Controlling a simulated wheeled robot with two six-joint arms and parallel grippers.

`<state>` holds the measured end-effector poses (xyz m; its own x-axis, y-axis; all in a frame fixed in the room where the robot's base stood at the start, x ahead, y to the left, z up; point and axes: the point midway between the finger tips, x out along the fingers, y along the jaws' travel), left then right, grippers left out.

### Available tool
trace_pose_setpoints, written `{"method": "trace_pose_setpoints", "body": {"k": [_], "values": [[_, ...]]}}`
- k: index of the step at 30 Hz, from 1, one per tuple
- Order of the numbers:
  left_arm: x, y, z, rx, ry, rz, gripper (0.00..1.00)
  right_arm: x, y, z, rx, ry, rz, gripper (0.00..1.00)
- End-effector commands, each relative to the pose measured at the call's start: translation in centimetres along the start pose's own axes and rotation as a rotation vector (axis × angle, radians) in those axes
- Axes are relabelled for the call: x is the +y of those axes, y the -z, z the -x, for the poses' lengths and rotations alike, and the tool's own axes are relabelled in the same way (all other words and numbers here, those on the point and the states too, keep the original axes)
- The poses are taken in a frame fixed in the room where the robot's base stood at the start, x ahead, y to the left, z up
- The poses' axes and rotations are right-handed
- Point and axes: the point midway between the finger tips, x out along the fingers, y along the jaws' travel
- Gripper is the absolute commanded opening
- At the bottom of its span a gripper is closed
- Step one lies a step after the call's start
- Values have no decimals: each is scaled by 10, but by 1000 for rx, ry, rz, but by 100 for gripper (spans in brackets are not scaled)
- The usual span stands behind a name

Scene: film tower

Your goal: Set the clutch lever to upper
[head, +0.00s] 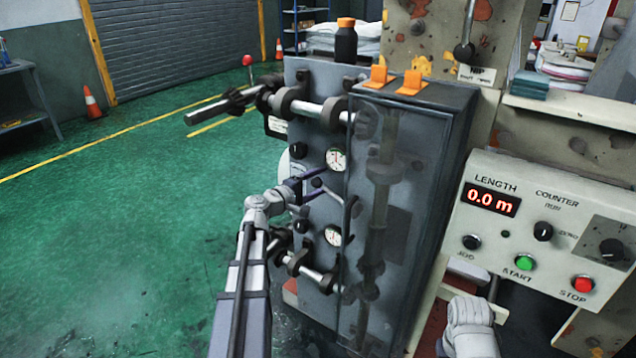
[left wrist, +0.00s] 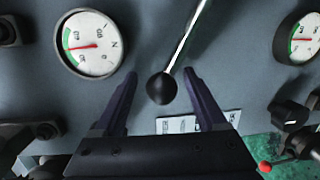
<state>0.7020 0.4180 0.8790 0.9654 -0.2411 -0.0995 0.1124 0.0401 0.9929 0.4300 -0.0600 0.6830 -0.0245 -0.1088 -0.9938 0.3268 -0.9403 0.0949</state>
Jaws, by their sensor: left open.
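The lever I take as the clutch lever has a black ball knob (left wrist: 161,88) and a silver rod (left wrist: 188,38), on the grey machine panel between two round gauges. In the head view the knob (head: 317,183) sits left of the glazed cover, with no readable clutch label. My left gripper (head: 318,182) is open, its dark fingers on either side of the knob. The left wrist view shows the fingers (left wrist: 160,76) apart, with gaps beside the knob; whether they touch it cannot be told. A small label plate (left wrist: 198,122) is partly hidden behind the right finger.
Gauges (head: 337,160) (head: 333,236) and silver rollers (head: 318,108) (head: 305,268) crowd the panel. A glazed cover (head: 420,200) stands right of the lever. Another ball-ended lever (head: 464,53) is at the upper right. A control box (head: 512,232) reads 0.0 m. Green floor (head: 120,220) is open at left.

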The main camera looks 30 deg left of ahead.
Motion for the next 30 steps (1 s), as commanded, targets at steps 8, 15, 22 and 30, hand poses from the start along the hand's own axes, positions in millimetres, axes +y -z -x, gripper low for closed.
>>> {"method": "trace_pose_setpoints", "body": {"k": [8, 15, 22, 30], "values": [[0, 0, 12, 3, 0, 0, 74, 0, 0, 1, 0, 0, 0, 50], [0, -1, 52, 3, 0, 0, 74, 0, 0, 6, 0, 0, 0, 50], [0, 0, 75, 1, 0, 0, 74, 1, 0, 8, 0, 0, 0, 50], [0, 0, 78, 0, 0, 0, 74, 1, 0, 8, 0, 0, 0, 50]]}}
